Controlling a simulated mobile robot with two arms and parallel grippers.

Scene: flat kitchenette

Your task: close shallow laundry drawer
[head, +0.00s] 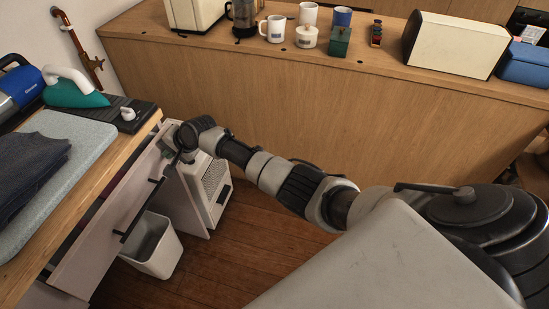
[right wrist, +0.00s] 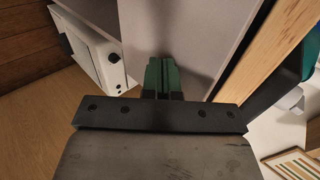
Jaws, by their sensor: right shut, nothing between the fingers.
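The shallow laundry drawer (head: 92,249) has a white front with a black bar handle (head: 139,207). It sits under the wooden counter at the left of the head view and stands partly open, with a dark gap behind its front. My right gripper (head: 168,149) is at the far end of the drawer front. In the right wrist view the green fingers (right wrist: 160,76) are shut and empty, close against the pale drawer front (right wrist: 190,25). I cannot tell whether they touch it. My left gripper is not in view.
A white bin (head: 153,247) stands on the floor below the drawer. A white cabinet-like unit (head: 207,190) stands beyond the gripper. The counter carries an iron (head: 78,95) and folded dark cloth (head: 28,170). A wooden counter with mugs (head: 273,29) runs along the back.

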